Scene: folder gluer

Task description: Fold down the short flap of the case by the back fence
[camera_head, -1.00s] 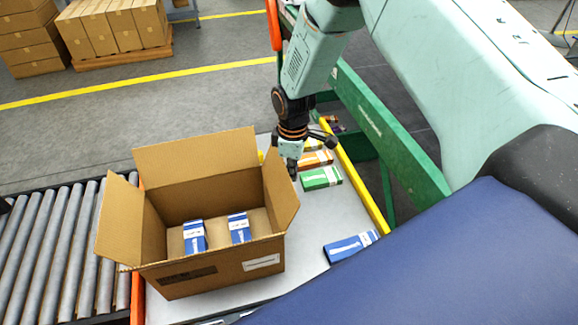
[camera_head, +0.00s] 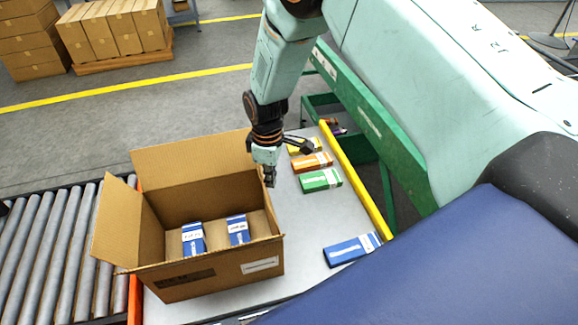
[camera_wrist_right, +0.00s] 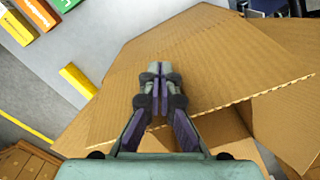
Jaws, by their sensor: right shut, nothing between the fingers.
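The open brown case (camera_head: 215,272) stands on the grey table with two blue-and-white boxes (camera_head: 193,238) inside. Its far flap (camera_head: 190,160) and left short flap (camera_head: 118,222) stand up and lean outward. The right short flap no longer stands outward in the head view; much of it is hidden by my gripper. My right gripper (camera_head: 269,180) is shut and empty, pointing down at the case's right side. In the right wrist view its fingers (camera_wrist_right: 158,75) lie over a broad cardboard flap (camera_wrist_right: 225,60); contact is unclear. My left gripper is not in view.
Yellow, orange (camera_head: 312,162), green (camera_head: 321,181) and blue (camera_head: 351,248) cartons lie on the table (camera_head: 305,225) to the right, beside a yellow rail (camera_head: 355,180). A roller conveyor (camera_head: 50,255) is at the left. Stacked cartons (camera_head: 115,35) stand far back.

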